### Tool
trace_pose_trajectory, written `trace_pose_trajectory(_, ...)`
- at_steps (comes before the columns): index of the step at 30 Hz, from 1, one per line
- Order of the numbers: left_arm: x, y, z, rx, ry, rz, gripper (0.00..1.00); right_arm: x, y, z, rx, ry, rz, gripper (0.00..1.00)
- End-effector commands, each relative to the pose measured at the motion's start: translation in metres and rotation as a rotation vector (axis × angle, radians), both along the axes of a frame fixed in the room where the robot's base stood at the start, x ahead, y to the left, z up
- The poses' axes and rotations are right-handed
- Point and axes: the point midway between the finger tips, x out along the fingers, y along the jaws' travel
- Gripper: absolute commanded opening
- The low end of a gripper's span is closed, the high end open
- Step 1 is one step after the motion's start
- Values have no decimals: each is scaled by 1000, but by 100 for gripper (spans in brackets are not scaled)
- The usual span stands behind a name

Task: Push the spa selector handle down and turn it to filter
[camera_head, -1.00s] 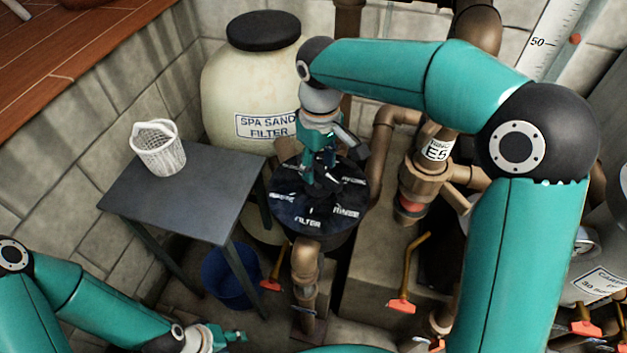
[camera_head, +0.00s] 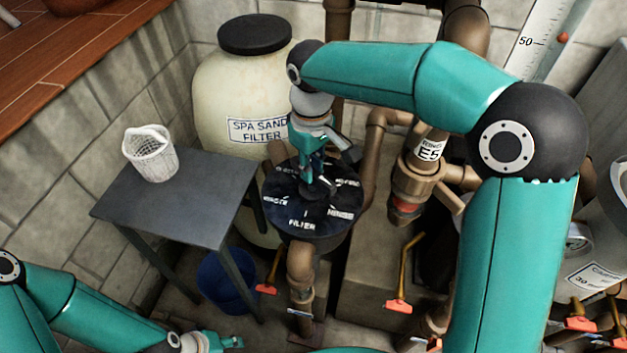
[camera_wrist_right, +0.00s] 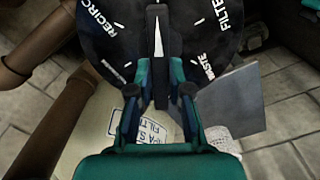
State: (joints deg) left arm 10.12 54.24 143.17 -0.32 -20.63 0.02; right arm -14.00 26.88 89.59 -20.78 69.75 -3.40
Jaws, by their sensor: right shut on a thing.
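The spa selector is a round black dial (camera_head: 290,218) with white labels, including FILTER at its near edge, in front of the spa sand filter tank (camera_head: 225,90). My right gripper (camera_head: 312,178) is over the dial, shut on its dark handle. In the right wrist view, the two fingers (camera_wrist_right: 160,98) sit on either side of the black handle (camera_wrist_right: 157,60), which bears a white pointer. RECIRC is left of the handle there; FILTER and WASTE are to the right. My left gripper (camera_head: 225,342) is low at the bottom edge, away from the dial; its opening is unclear.
A grey table (camera_head: 195,210) with a white basket (camera_head: 150,155) stands left of the dial, with a blue bucket (camera_head: 228,280) below. Brown pipes (camera_head: 300,265) and orange-handled valves (camera_head: 398,305) crowd the near and right sides.

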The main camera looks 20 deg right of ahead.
Motion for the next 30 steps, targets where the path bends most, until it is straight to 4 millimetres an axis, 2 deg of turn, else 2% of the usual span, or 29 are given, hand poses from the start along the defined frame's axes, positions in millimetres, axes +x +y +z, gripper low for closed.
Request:
trace_pose_trajectory(18,0,0,-6,0,0,0,46,-2,-1,-11,-3,9,-31,0)
trace_pose_trajectory(23,0,0,-7,0,0,0,46,-2,-1,-12,-3,9,-221,0)
trace_pose_trajectory(30,0,0,-9,0,0,0,46,-2,0,-12,-5,9,-605,0)
